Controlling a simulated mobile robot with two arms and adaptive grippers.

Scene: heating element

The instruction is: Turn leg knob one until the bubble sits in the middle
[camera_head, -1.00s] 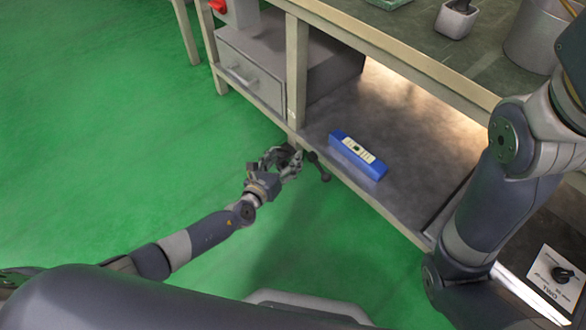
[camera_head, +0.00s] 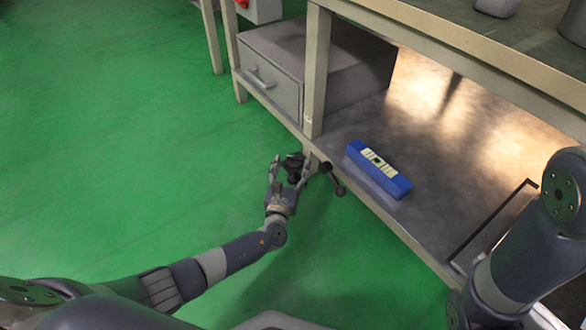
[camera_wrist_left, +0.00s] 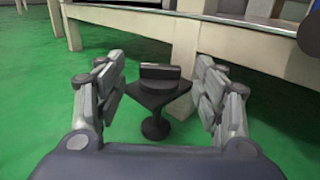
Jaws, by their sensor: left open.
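The leg knob (camera_head: 294,163) is a dark piece low at the workbench's front leg. In the left wrist view the dark knob (camera_wrist_left: 155,92) has a square flange, a raised bar on top and a round foot below. My left gripper (camera_head: 291,168) is open, with its fingers on either side of the knob; the wrist view shows gaps between the fingers (camera_wrist_left: 162,90) and the knob. A blue spirit level (camera_head: 380,170) lies on the lower shelf; its bubble is too small to place. My right gripper is out of view; only part of that arm shows.
The shelf's front edge (camera_head: 400,226) runs right of the gripper. A black lever with a round end (camera_head: 335,181) sticks out there, close to the right finger. A grey drawer unit (camera_head: 273,80) stands behind the leg. The green floor is clear to the left.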

